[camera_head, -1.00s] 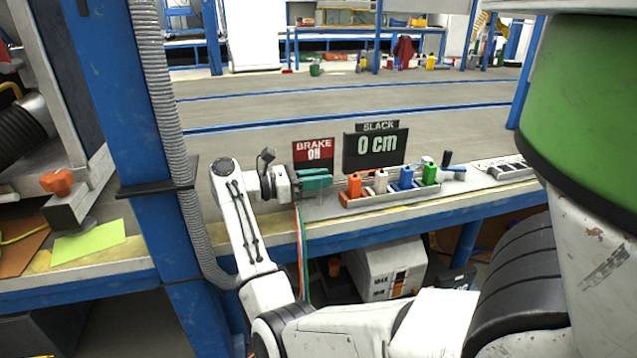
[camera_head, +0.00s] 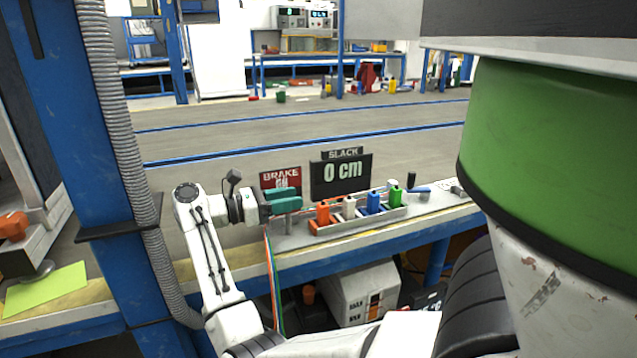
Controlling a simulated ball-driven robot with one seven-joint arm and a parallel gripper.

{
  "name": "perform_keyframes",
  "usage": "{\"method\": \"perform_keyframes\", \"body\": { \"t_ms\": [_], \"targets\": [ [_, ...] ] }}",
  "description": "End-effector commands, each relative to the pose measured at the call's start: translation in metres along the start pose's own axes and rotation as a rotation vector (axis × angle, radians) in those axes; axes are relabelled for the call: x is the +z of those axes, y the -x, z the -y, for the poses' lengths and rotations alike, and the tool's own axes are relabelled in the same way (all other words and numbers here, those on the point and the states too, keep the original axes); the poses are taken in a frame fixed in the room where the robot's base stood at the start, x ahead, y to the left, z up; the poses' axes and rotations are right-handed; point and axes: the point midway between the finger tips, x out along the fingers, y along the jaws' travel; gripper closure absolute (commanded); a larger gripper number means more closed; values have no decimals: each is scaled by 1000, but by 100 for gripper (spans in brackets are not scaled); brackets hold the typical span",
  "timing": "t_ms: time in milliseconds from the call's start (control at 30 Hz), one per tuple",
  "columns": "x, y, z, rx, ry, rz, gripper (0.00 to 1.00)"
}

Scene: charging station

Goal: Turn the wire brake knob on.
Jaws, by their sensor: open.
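My gripper (camera_head: 299,201) has teal fingers and is open, over the left part of the bench, in front of the red brake sign (camera_head: 281,178). The sign reads BRAKE, with a smaller second word blurred now. A small grey post (camera_head: 289,224) shows just under the fingers; whether it belongs to the brake knob I cannot tell. I cannot make out the brake knob for certain; the fingers may hide it. The dark slack display (camera_head: 341,178) beside the sign reads 0 cm.
A tray (camera_head: 350,228) with orange, white, blue and green connectors stands right of my gripper. A blue-handled tool (camera_head: 418,190) lies beyond it. Colored wires (camera_head: 273,275) hang over the bench's front edge. A blue post (camera_head: 120,170) stands left of my arm.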

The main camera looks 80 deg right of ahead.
Motion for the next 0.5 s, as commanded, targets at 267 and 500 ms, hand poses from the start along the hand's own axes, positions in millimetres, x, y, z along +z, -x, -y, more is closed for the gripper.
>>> {"method": "perform_keyframes", "body": {
  "t_ms": [267,500],
  "targets": [
    [54,-14,35,0,-4,0,57],
    [80,-31,73,0,-1,1,57]
  ]
}}
